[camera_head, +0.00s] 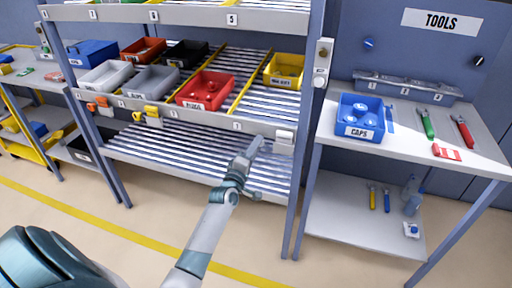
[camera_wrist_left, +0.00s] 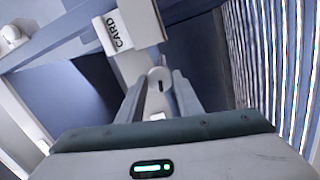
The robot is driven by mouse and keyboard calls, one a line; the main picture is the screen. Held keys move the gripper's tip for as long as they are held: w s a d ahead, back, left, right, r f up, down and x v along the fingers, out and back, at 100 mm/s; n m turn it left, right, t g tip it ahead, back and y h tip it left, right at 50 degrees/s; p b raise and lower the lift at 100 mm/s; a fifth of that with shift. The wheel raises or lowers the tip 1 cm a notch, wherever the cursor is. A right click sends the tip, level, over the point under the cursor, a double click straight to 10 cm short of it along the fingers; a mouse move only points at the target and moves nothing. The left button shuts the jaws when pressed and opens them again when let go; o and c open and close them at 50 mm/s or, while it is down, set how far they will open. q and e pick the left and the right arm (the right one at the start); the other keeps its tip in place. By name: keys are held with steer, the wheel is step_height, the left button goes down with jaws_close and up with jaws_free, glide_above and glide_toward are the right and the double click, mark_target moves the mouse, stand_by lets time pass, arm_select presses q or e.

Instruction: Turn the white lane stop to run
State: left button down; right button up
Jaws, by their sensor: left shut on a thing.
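The white lane stop (camera_wrist_left: 159,76) shows in the left wrist view as a pale round knob with a dark slot, between the fingertips. My left gripper (camera_wrist_left: 158,95) is shut on it; the two fingers stand on either side of the knob. In the head view my left gripper (camera_head: 257,143) reaches up to the rack's front rail, just left of a white box. The lane stop is hidden there behind the gripper. Its turn position is hard to read. My right gripper is not in view.
The white box marked CARD (camera_wrist_left: 127,32) sits close to the fingers; it also shows in the head view (camera_head: 285,135). An orange stop (camera_head: 100,106) and a yellow stop (camera_head: 152,113) are farther left. A red bin (camera_head: 205,91) stands above. A blue rack post (camera_head: 303,150) is right.

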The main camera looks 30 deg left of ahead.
arm_select(q)
steer(key=shift+n, duration=1.2)
steer(key=c, duration=1.3)
jaws_free()
